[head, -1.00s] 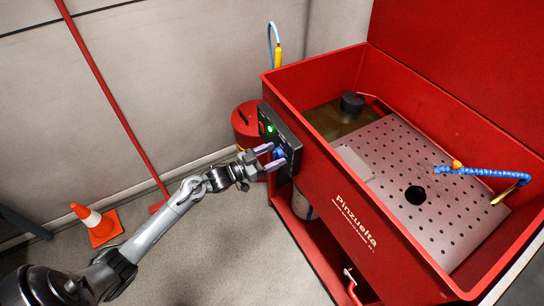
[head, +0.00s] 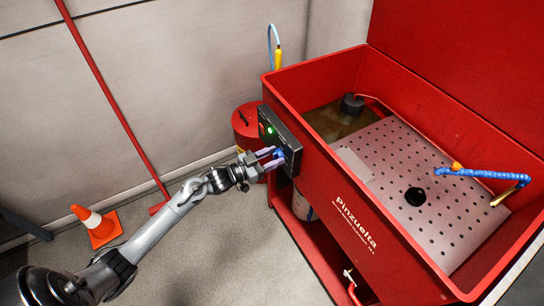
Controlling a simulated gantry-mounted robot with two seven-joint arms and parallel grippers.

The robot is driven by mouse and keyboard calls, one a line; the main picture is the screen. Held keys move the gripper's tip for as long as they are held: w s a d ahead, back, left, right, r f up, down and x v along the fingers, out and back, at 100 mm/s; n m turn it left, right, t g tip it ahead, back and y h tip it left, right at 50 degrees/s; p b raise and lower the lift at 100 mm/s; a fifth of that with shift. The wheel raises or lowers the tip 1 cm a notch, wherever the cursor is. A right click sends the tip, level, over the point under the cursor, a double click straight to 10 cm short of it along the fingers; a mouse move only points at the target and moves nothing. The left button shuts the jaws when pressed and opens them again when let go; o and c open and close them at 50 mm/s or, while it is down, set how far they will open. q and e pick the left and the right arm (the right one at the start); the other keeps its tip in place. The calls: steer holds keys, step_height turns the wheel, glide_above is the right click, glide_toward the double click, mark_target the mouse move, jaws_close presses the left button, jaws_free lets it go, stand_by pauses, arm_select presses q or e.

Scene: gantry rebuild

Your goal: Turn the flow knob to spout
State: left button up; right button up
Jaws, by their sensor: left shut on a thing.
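A black control panel (head: 290,146) with a lit green light (head: 270,130) is on the left outer side of the red parts washer (head: 325,172). A blue flow knob (head: 281,153) is on the panel's face. My left gripper (head: 274,157) comes in from the left and is shut on the knob, with its fingers on either side of it. The fingers hide part of the knob, and I cannot read its setting. The blue hose spout (head: 480,174) with a brass tip lies inside the basin on the right. My right gripper is out of view.
A red canister (head: 246,122) stands on the floor behind the panel. A red pole (head: 115,102) leans on the wall at the left, and an orange-and-white cone (head: 96,224) stands near its foot. A red-handled valve (head: 351,283) is low at the front. The floor below my arm is clear.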

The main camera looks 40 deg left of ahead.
arm_select(q)
steer(key=m+p, duration=0.1)
steer(key=m, duration=0.1)
steer(key=shift+r+m, duration=0.1)
steer(key=shift+m, duration=0.3)
steer(key=m+p, duration=0.1)
steer(key=m, duration=0.1)
steer(key=shift+d+m, duration=0.1)
steer(key=shift+m, duration=0.3)
steer(key=m, duration=0.3)
steer(key=shift+p, duration=0.4)
steer(key=shift+d+m, duration=0.1)
steer(key=shift+m, duration=1.2)
steer(key=o, duration=1)
steer(key=shift+f, duration=0.2)
steer(key=shift+s, duration=0.15)
